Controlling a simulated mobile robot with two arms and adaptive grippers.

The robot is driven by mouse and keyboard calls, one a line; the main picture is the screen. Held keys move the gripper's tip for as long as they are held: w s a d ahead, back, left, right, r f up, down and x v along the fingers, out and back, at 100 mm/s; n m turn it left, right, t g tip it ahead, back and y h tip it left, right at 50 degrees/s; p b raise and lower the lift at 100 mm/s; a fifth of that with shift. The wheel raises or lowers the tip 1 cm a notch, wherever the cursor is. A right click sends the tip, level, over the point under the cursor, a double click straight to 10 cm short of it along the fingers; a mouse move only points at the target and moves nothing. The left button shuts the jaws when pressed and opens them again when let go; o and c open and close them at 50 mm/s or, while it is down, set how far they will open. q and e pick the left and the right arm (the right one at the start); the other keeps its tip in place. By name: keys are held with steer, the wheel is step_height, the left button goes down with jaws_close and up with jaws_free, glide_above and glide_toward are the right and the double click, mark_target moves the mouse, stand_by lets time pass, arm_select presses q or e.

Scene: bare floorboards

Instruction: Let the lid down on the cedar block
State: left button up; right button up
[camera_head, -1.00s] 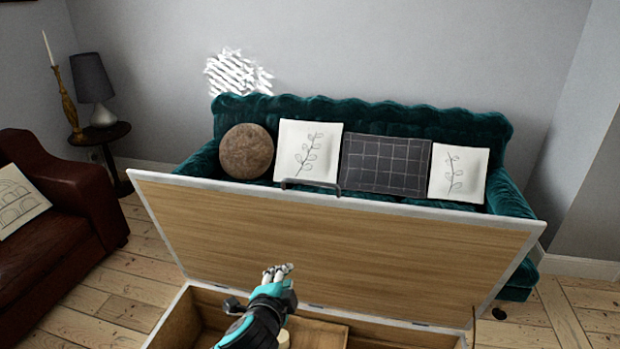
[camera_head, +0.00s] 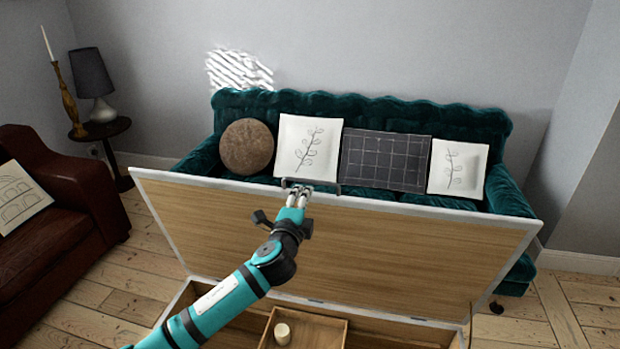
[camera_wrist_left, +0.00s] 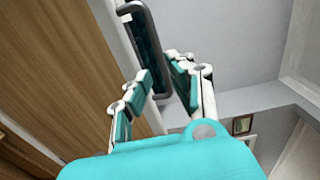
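The open lid (camera_head: 400,245) of a wooden chest (camera_head: 190,300) leans up and back, its wood-grain underside facing me. A dark bar handle (camera_head: 325,183) sits at its top edge. My left gripper (camera_head: 299,194) is up at this handle. In the left wrist view, the fingers (camera_wrist_left: 160,75) are apart, with the handle (camera_wrist_left: 146,40) reaching between them; I cannot tell whether they touch it. A small pale round-topped piece (camera_head: 282,333) stands in a wooden tray (camera_head: 325,328) inside the chest; I cannot tell whether it is the cedar block. My right gripper is out of view.
A green sofa (camera_head: 400,118) with several cushions stands close behind the lid. A brown leather armchair (camera_head: 70,220) is at the left, by a side table (camera_head: 100,132) with a lamp (camera_head: 92,75). Bare floorboards (camera_head: 125,305) show left of the chest.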

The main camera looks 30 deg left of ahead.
mark_target(310, 182)
arm_select(q)
steer(key=p+x, duration=0.1)
steer(key=x, duration=0.7)
jaws_close()
steer(key=shift+w+f, duration=0.1)
steer(key=shift+f, duration=0.05)
